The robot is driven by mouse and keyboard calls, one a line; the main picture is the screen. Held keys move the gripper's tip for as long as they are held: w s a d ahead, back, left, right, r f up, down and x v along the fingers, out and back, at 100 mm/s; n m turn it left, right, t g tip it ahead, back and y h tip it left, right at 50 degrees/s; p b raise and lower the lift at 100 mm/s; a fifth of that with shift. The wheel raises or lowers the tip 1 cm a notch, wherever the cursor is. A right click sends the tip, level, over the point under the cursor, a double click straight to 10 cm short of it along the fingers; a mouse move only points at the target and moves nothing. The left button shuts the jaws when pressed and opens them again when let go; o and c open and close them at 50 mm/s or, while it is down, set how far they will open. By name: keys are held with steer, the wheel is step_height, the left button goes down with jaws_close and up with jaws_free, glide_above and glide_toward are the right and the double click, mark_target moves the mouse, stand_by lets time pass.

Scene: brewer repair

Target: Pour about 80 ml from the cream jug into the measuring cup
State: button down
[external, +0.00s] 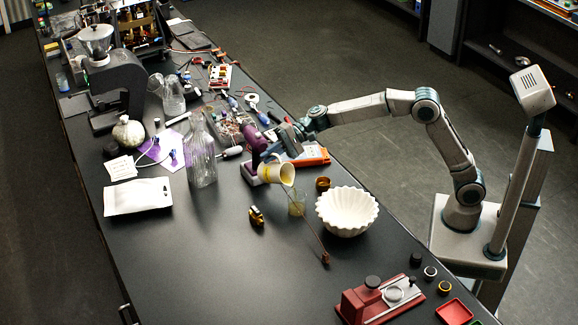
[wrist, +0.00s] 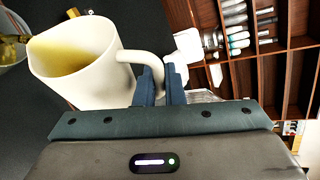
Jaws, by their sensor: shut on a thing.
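The cream jug (external: 276,173), pale with a yellow inside, is tilted in the air over the bench. In the wrist view the jug (wrist: 90,75) fills the upper left, with yellow cream toward its lip. My gripper (wrist: 160,78) is shut on the jug's handle. In the external view my gripper (external: 268,155) is just behind the jug. The measuring cup (external: 297,204), small and clear with a yellowish tint, stands on the bench just below and right of the jug's mouth.
A white fluted bowl (external: 347,211) stands close right of the cup, and a thin brown rod (external: 318,240) lies beside it. A small amber jar (external: 322,184) stands behind. A ribbed glass bottle (external: 200,155) stands farther left.

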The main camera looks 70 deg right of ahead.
steer(key=shift+s+a+r+n+t+b, duration=0.25)
steer(key=shift+s+r+n+b, duration=0.2)
steer(key=shift+b, duration=0.85)
steer(key=shift+r, duration=0.1)
steer(key=shift+w+d+r+p, duration=0.15)
steer(key=shift+w+p, duration=0.05)
steer(key=shift+p, duration=0.85)
steer(key=p, duration=0.2)
steer(key=w+f+m+g+p, duration=0.1)
steer(key=p, duration=0.1)
steer(key=shift+w+d+m, duration=0.15)
steer(key=shift+d+m, duration=0.1)
steer(key=shift+d, duration=0.05)
steer(key=p, duration=0.3)
steer(key=shift+w+d+r+m+g, duration=0.1)
steer(key=shift+w+d+m+g, duration=0.05)
steer(key=shift+w+m+g, duration=0.2)
steer(key=shift+w+r+m+p, duration=0.1)
steer(key=shift+r+m+p, duration=0.15)
steer(key=shift+r+p, duration=0.7)
steer(key=shift+f, duration=0.4)
step_height(320, 180, up, 8)
steer(key=m+g+p, duration=0.1)
steer(key=p, duration=1)
steer(key=shift+w+d+f+y, duration=0.15)
steer(key=shift+w+f+y, duration=0.1)
steer(key=shift+w+y, duration=0.1)
